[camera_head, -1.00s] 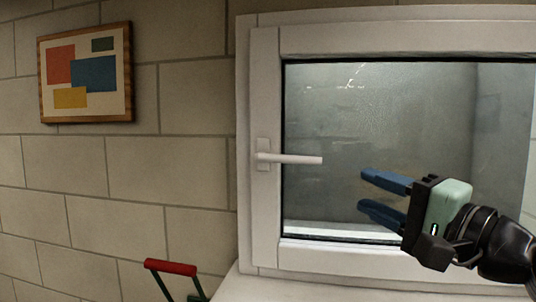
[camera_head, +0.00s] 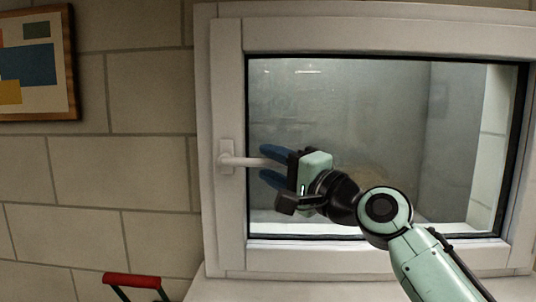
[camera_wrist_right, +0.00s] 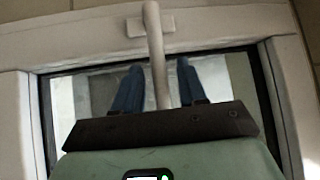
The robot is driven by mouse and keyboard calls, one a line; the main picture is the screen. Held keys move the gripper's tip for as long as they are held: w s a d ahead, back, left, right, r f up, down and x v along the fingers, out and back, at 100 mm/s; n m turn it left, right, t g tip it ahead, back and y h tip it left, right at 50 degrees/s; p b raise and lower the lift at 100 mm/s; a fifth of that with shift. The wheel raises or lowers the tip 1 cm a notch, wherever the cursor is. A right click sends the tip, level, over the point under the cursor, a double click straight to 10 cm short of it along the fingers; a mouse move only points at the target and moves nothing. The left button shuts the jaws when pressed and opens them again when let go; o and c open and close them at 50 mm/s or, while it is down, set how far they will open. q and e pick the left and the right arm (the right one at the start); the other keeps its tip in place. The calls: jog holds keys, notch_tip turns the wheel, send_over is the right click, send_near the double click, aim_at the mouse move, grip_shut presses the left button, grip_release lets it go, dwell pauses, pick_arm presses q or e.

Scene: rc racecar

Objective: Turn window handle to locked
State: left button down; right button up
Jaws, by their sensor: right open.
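The white window handle (camera_head: 240,160) sits on the left side of the window frame and points to the right, horizontal. My right gripper (camera_head: 264,166) is at the handle's free end, with its blue fingers open, one above and one below the lever. In the right wrist view, the handle (camera_wrist_right: 153,50) runs between the two open fingers (camera_wrist_right: 157,85), with a gap visible on each side. The handle's tip is hidden behind the gripper body in the head view. My left gripper is not in view.
The white window frame (camera_head: 228,80) surrounds a frosted glass pane (camera_head: 350,100). A framed picture (camera_head: 40,60) hangs on the block wall at the left. A red-handled object (camera_head: 132,281) stands at the lower left. A white sill (camera_head: 240,291) runs below the window.

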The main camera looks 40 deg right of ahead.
jog(key=shift+w+r, duration=0.1)
jog(key=shift+w, duration=0.7)
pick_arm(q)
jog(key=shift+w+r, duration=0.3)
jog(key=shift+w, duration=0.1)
pick_arm(e)
jog(key=shift+s, duration=0.1)
grip_shut()
